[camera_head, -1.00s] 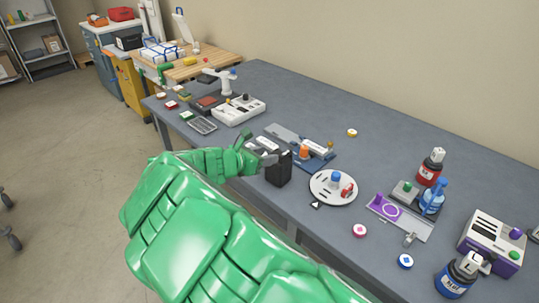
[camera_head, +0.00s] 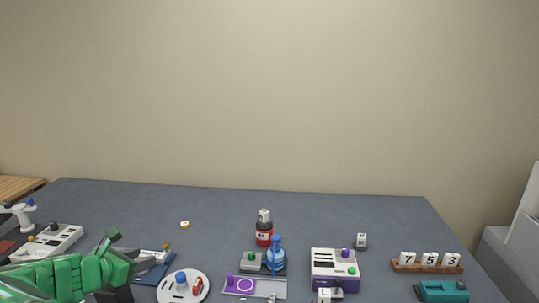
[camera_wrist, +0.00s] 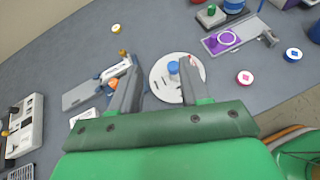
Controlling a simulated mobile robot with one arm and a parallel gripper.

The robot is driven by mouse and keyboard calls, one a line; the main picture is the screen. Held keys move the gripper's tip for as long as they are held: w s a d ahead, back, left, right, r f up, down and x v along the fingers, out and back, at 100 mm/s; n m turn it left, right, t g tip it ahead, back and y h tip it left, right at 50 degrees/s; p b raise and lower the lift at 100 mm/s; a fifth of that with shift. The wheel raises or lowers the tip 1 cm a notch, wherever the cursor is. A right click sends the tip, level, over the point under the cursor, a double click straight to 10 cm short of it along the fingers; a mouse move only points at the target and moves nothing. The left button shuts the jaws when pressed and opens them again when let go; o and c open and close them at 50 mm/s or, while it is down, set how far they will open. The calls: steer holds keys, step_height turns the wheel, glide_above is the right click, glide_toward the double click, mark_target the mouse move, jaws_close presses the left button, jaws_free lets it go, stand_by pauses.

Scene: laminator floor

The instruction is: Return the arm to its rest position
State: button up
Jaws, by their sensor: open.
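My green arm enters the head view from the lower left. My gripper (camera_head: 128,254) is at its end, over the left front part of the grey-blue table (camera_head: 330,205). In the wrist view my gripper (camera_wrist: 160,82) has its two grey fingers apart, with nothing held between them. Beyond the fingertips lies a white round plate (camera_wrist: 158,86) with a blue knob (camera_wrist: 173,68). It also shows in the head view (camera_head: 170,291), to the right of my gripper. The lower part of my arm is out of the head view.
A blue device (camera_head: 150,272) lies close to my gripper. A red bottle (camera_head: 264,236), a blue bottle (camera_head: 276,258), a purple-and-white machine (camera_head: 334,268) and a number rack (camera_head: 427,262) stand to the right. The back of the table is mostly clear.

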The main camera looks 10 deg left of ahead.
steer(key=w+d+r+m+g, duration=0.1)
steer(key=d+r+m+g, duration=0.15)
steer(key=d, duration=0.65)
steer(key=w+d+r+m+g+h, duration=0.1)
steer(key=w+d+r+m+g, duration=0.2)
steer(key=d, duration=0.6)
steer(key=d+r+m+g, duration=0.1)
steer(key=d+r+m, duration=0.25)
steer(key=d, duration=0.55)
steer(key=s+d+r+m+g+y, duration=0.25)
steer(key=s+d, duration=0.25)
steer(key=d, duration=0.4)
steer(key=s+d+f+m+g, duration=0.2)
steer(key=s+d+f+m, duration=0.2)
steer(key=s+d+m, duration=0.7)
steer(key=s+d+f+m+g, duration=0.1)
steer(key=s+d+f+m, duration=0.1)
steer(key=s, duration=0.3)
steer(key=s+d+f+m+g+y, duration=0.1)
steer(key=s+d+f+m, duration=0.1)
steer(key=s+m, duration=0.2)
steer(key=s+d+f+m, duration=0.2)
steer(key=s+m, duration=0.1)
steer(key=s, duration=0.4)
steer(key=shift+d+f+g, duration=0.2)
steer(key=shift+f+g, duration=0.05)
steer(key=shift+g, duration=0.15)
steer(key=shift+m+y, duration=0.25)
steer(key=o, duration=0.7)
